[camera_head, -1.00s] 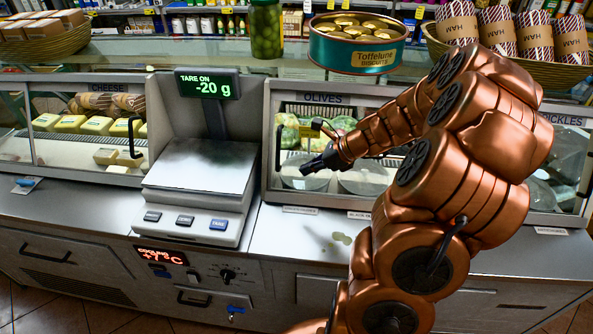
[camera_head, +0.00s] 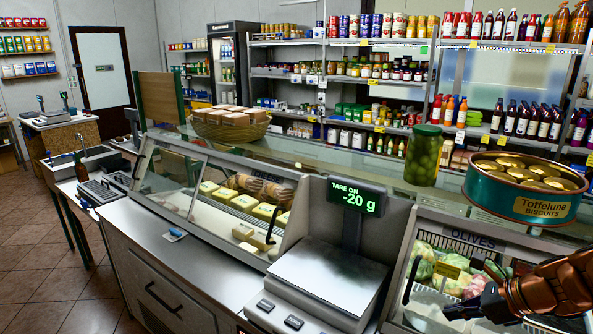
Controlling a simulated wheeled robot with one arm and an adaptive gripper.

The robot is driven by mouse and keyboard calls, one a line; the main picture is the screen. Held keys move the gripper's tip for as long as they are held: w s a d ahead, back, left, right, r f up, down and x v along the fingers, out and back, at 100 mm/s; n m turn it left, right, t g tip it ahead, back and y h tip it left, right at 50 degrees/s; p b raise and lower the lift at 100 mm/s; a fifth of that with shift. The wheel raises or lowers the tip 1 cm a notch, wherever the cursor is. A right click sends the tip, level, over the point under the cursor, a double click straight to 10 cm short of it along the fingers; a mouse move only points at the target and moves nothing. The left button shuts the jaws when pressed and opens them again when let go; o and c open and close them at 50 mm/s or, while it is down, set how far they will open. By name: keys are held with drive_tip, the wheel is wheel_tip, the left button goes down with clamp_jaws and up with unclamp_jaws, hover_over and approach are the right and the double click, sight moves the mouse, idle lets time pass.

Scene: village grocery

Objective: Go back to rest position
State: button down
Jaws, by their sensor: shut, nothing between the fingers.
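My copper arm enters at the lower right, and my dark gripper (camera_head: 462,309) is at its end. The gripper is in front of the olives case (camera_head: 440,228), right of the scale. It is shut and I see nothing held in it. My arm is cut off by the right edge of the picture, so most of it is hidden.
A scale (camera_head: 330,278) reading -20 g stands left of the gripper. A biscuit tin (camera_head: 500,205) and a pickle jar (camera_head: 423,158) stand on the glass counter top. A cheese case (camera_head: 215,180) and a basket (camera_head: 230,128) are further left. Open tiled floor (camera_head: 50,270) lies at the left.

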drive_tip(key=s+a+n+g+h, duration=0.1)
drive_tip(key=s+a+n+g, duration=0.2)
drive_tip(key=s+a+n, duration=0.35)
drive_tip(key=s+a+n+g, duration=0.3)
drive_tip(key=a+n, duration=0.4)
drive_tip(key=a, duration=0.5)
drive_tip(key=s+a+n+g+h, duration=0.1)
drive_tip(key=s+n+h, duration=0.4)
drive_tip(key=s+n, duration=0.7)
drive_tip(key=shift+s+a+f+n+g, duration=0.15)
drive_tip(key=shift+s+a+n+g, duration=0.3)
drive_tip(key=shift+s, duration=0.75)
drive_tip(key=shift+d, duration=0.1)
